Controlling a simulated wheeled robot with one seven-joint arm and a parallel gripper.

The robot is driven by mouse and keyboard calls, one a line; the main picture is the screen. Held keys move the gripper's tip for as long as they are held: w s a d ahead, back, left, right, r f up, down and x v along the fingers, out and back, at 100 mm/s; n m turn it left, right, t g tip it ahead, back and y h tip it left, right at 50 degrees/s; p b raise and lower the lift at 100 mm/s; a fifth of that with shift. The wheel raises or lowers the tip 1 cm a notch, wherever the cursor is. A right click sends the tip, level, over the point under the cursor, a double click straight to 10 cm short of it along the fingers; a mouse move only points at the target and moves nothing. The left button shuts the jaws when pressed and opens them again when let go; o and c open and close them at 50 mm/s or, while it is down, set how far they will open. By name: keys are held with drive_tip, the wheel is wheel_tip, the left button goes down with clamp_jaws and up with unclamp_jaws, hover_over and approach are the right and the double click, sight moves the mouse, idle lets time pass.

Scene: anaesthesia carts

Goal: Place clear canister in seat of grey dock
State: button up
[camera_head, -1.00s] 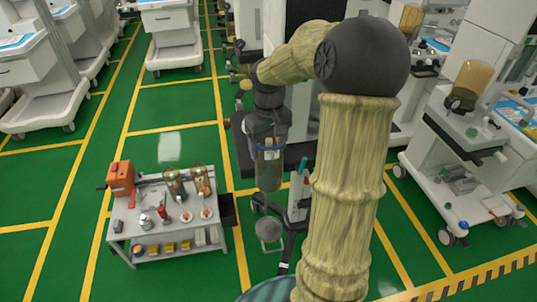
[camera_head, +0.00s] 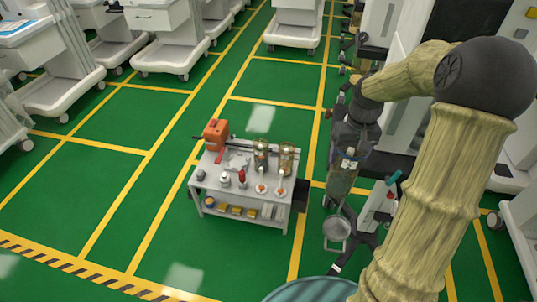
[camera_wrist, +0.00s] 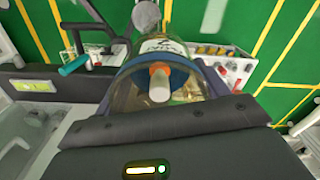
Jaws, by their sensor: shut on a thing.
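My gripper (camera_head: 351,148) is shut on a clear canister (camera_head: 341,181) and holds it upright in the air, right of the small white work table. In the wrist view the canister (camera_wrist: 128,97) shows a see-through body, a blue band and an orange-and-white port. The gripper's fingertips are hard to make out there. A dark grey block (camera_head: 392,165) on the white cart stands just behind and right of the gripper; a dark grey block also shows at the left of the wrist view (camera_wrist: 40,88). I cannot tell whether it is the grey dock, and no empty seat is clear.
The white work table (camera_head: 236,222) carries an orange device (camera_head: 215,133), two tinted canisters (camera_head: 261,156) and small bottles. A stand with a round grey pan (camera_head: 337,229) is below the gripper. White carts (camera_head: 165,40) line the back. Green floor left of the table is free.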

drive_tip(key=w+a+f, duration=0.1)
drive_tip(key=a+f, duration=0.9)
drive_tip(key=f, duration=0.5)
drive_tip(key=shift+w+a+f, duration=0.15)
drive_tip(key=shift+w+f, duration=0.15)
drive_tip(key=shift+w, duration=0.05)
drive_tip(key=shift+f, duration=0.1)
